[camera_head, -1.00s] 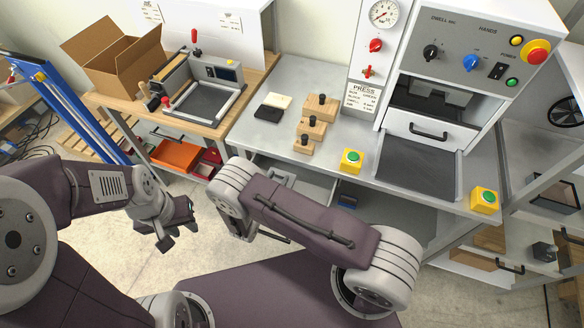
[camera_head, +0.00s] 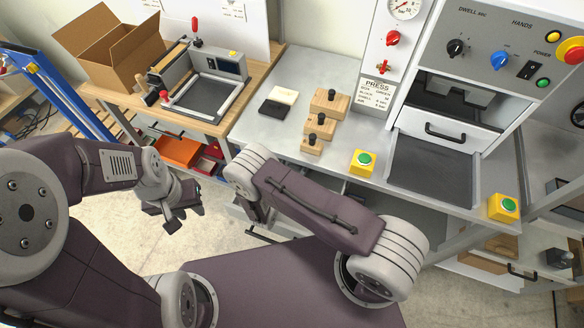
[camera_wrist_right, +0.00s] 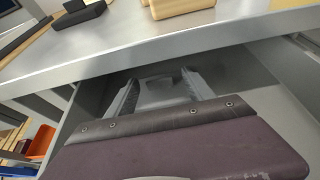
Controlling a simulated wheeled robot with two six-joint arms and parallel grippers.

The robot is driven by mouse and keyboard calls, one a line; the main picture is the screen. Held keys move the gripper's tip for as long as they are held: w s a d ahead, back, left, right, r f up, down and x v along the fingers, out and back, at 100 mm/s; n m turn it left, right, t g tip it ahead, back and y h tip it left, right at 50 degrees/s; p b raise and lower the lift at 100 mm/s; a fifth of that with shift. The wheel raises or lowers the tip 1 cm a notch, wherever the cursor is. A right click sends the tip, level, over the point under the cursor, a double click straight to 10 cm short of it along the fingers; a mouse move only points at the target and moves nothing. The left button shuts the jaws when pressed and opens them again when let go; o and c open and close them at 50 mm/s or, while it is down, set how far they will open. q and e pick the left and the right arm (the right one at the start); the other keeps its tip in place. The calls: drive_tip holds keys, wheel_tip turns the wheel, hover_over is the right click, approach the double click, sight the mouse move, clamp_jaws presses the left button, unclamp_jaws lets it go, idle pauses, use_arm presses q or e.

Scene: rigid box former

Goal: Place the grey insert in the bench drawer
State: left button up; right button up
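The bench drawer (camera_wrist_right: 268,84) is pulled out below the bench top in the right wrist view. Its handle (camera_head: 262,238) shows below my right arm in the head view. My right gripper (camera_wrist_right: 160,90) reaches over the drawer, its two fingers apart. A grey piece (camera_wrist_right: 165,94), which looks like the grey insert, is between the fingers; I cannot tell if they grip it. In the head view my right arm hides this gripper and most of the drawer. My left gripper (camera_head: 184,214) is open and empty over the floor, left of the bench.
On the bench top (camera_head: 262,142) are a black block (camera_head: 275,108), a white block (camera_head: 284,95) and wooden knobbed blocks (camera_head: 318,123). A yellow button box (camera_head: 363,162) stands at the front edge. The press (camera_head: 455,105) is at right, a carton (camera_head: 120,50) at left.

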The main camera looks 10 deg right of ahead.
drive_tip(key=shift+w+f, duration=0.2)
drive_tip(key=shift+w, duration=0.2)
drive_tip(key=shift+s+a+r, duration=0.1)
drive_tip(key=p+v, duration=0.3)
drive_tip(key=v, duration=0.7)
drive_tip(key=shift+s+r+p, duration=0.2)
drive_tip(key=shift+p, duration=0.15)
use_arm(q)
drive_tip(key=shift+w+r, duration=0.2)
drive_tip(key=shift+r, duration=0.7)
drive_tip(key=shift+w+r, duration=0.15)
drive_tip(key=shift+r, duration=0.75)
use_arm(e)
drive_tip(key=shift+s+a+r, duration=0.2)
drive_tip(key=shift+s+a, duration=0.15)
drive_tip(key=shift+s, duration=0.25)
